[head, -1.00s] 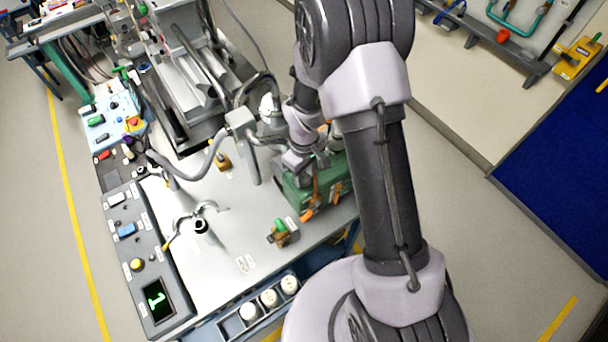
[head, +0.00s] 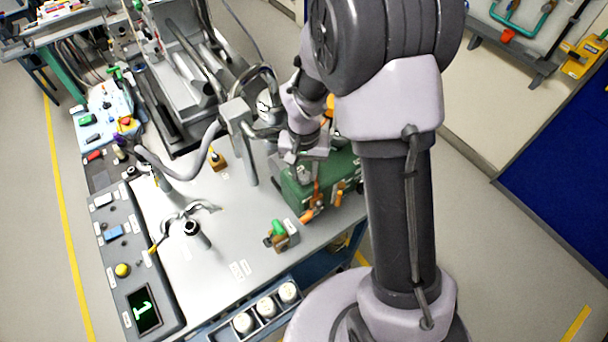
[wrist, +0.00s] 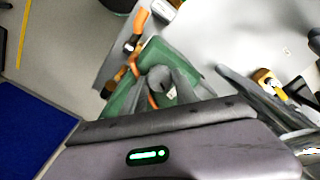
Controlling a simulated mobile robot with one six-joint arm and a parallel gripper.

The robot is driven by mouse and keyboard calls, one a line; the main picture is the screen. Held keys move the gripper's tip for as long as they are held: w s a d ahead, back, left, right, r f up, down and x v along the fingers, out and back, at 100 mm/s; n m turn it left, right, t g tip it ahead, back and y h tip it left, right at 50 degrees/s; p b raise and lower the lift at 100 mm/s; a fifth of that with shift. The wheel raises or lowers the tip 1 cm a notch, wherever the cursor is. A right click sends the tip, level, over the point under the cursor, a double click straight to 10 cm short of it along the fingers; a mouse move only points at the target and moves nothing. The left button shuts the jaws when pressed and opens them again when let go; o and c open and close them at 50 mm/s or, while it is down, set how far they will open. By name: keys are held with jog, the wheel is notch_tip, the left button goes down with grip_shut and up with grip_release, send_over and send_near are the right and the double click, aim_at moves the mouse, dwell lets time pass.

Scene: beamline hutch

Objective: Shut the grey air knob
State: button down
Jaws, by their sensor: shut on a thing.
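The green box (head: 292,197) stands at the right edge of the bench, with orange handles on its front. My gripper (head: 304,162) points down over its top left part. The grey air knob (head: 304,174) shows just under the fingers and is partly hidden by them. In the wrist view, the round grey knob (wrist: 158,76) stands on the green box (wrist: 122,98) at my fingers. My gripper is shut on the knob. The knob's turn angle cannot be made out.
A green-handled valve (head: 281,236) stands on the bench in front of the box. A grey post with a hose (head: 238,125) rises close to the left of my gripper. White round pots (head: 266,307) sit in the front rack. The middle of the bench top is mostly clear.

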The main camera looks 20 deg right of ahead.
aim_at(304, 175)
jog(key=m+b, duration=0.4)
jog(key=m, duration=0.2)
jog(key=shift+f, duration=0.15)
jog(key=m+b, duration=0.3)
jog(key=m, duration=0.3)
jog(key=shift+r, duration=0.2)
dwell(0.4)
jog(key=c, duration=1)
grip_release()
jog(key=shift+o, duration=0.2)
notch_tip(304, 175, up, 17)
jog(key=p, duration=0.4)
jog(key=shift+r, duration=0.2)
